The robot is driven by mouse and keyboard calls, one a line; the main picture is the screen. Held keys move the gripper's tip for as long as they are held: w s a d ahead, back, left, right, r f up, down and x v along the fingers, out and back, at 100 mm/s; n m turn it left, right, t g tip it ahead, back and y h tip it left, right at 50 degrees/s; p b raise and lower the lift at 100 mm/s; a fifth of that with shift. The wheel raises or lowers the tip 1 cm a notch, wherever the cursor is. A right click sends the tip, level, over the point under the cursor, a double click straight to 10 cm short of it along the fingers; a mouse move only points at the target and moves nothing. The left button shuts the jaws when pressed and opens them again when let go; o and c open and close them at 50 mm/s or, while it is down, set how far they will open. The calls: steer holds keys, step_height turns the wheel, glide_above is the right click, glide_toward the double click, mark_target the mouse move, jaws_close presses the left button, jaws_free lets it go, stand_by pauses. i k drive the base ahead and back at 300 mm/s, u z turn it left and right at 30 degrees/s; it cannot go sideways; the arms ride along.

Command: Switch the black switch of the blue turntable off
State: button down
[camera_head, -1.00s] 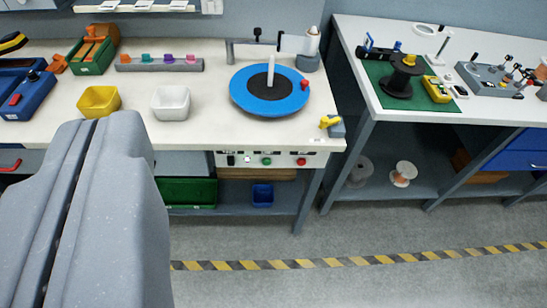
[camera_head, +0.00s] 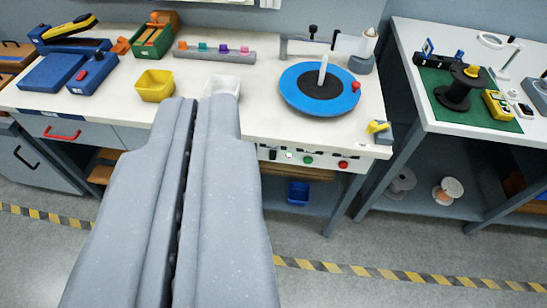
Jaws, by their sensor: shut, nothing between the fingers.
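The blue turntable (camera_head: 296,98) sits on the right part of the white bench, with a black centre and a white upright spindle. On the bench's front panel below it, a small black switch (camera_head: 272,154) shows at the left of the row of controls. Its on or off position is too small to tell. My gripper (camera_head: 194,112) is large in the foreground, shut and empty, its two grey fingers side by side. In the picture its tips lie left of the switch, just below the white bowl (camera_head: 222,85). I see no contact with the switch.
A green button (camera_head: 308,160) and a red button (camera_head: 343,164) sit right of the switch. A yellow bowl (camera_head: 155,86) stands on the bench, and a yellow-and-grey piece (camera_head: 380,130) at its front right corner. The floor in front is clear.

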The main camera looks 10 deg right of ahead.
mark_target(272, 156)
steer(key=k, duration=1.35)
steer(key=z, duration=0.55)
steer(key=i, duration=1.6)
steer(key=u, duration=0.6)
